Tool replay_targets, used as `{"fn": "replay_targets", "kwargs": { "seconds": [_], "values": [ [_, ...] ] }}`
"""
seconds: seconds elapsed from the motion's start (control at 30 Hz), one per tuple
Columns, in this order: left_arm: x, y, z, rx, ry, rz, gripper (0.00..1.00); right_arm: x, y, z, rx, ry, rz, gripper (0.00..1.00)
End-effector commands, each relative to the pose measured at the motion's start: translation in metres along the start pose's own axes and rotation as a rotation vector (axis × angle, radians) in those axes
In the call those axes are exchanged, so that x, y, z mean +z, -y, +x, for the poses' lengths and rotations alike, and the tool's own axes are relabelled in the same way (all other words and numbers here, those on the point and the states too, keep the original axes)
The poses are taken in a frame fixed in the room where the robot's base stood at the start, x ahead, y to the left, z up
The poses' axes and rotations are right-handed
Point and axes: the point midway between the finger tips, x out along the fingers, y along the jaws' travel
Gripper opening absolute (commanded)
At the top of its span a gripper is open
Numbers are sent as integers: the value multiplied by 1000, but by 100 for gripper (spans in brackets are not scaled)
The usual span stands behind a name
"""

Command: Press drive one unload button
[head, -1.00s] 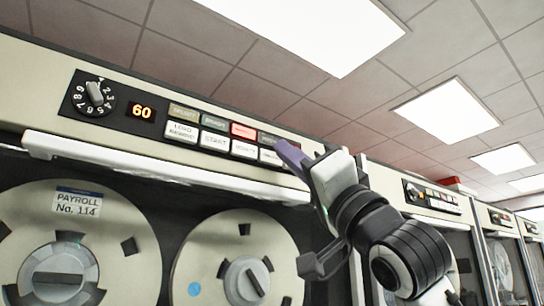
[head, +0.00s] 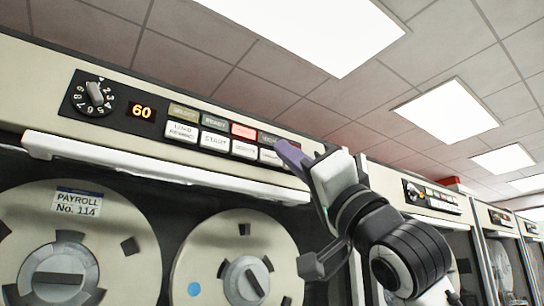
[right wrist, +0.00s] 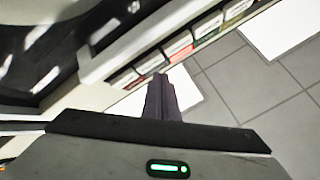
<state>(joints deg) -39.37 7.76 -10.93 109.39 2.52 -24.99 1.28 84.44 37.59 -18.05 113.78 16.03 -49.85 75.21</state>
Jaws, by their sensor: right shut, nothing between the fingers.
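White buttons sit in the lower row: load/rewind (head: 182,131), start (head: 215,141) and another (head: 244,150). A further white button (head: 269,158) at the right end is partly hidden by my right gripper (head: 288,155); its label cannot be read. The gripper is shut and empty, its purple fingers at the panel's right end. Contact cannot be told. The right wrist view shows the fingers (right wrist: 161,98) near the button row (right wrist: 180,47). My left gripper is not in view.
A white ledge (head: 150,165) juts out below the buttons. Two tape reels, one labelled "Payroll No. 114" (head: 78,201), sit beneath it. More drive cabinets (head: 430,198) stand in a row to the right.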

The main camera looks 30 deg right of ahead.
Motion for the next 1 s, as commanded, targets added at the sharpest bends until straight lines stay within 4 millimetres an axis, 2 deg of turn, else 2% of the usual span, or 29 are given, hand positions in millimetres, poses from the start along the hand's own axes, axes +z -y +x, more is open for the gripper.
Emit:
{"fn": "replay_targets", "kwargs": {
  "seconds": [1.0],
  "values": [
    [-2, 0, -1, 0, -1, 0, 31, 6, -6, 8, 0, 0, 1, 0]
  ]
}}
